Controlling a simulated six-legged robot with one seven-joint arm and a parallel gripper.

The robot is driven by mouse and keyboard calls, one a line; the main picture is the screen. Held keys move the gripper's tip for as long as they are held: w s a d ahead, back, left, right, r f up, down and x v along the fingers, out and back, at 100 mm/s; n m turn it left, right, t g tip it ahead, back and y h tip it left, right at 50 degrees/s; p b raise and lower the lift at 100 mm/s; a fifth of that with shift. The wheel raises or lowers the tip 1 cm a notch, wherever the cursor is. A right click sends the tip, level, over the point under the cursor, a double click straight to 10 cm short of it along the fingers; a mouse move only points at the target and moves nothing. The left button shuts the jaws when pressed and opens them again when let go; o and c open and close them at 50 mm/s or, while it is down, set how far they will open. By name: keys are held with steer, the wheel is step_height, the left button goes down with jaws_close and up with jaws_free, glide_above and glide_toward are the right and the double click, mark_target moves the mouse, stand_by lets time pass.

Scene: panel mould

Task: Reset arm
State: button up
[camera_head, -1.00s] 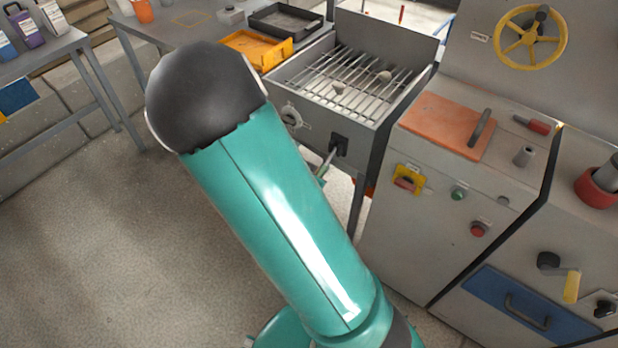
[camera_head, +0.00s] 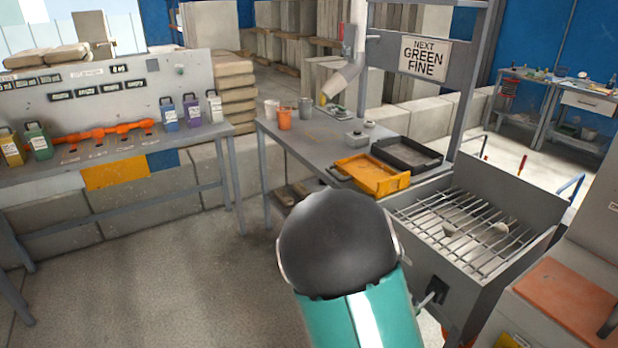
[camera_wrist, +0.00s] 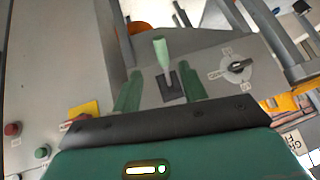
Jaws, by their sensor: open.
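In the wrist view my gripper (camera_wrist: 158,78) is open, with its two green fingers apart. A lever with a pale green handle (camera_wrist: 160,48) and black base plate (camera_wrist: 172,86) shows between and beyond the fingers. I cannot tell whether they touch it. The lever's black plate (camera_head: 437,289) also shows in the head view, on the front of the grated grey box (camera_head: 470,228). In the head view my teal arm with its dark rounded joint fills the lower middle and hides my gripper.
A rotary dial (camera_wrist: 238,67) sits right of the lever. An orange tray (camera_head: 370,178) and a black tray (camera_head: 408,153) lie on the grey table (camera_head: 300,138) behind. A bench (camera_head: 100,165) with several coloured containers stands left. The floor (camera_head: 150,275) between is clear.

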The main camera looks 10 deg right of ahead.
steer(key=a+r+n+t+y, duration=0.1)
steer(key=a+r+n+y, duration=0.55)
steer(key=a+r, duration=0.75)
steer(key=s+a+r+n, duration=0.3)
steer(key=s+r+n, duration=0.4)
steer(key=s+r, duration=0.7)
steer(key=shift+s+a+r, duration=0.15)
steer(key=shift+s, duration=0.35)
steer(key=shift+c, duration=0.7)
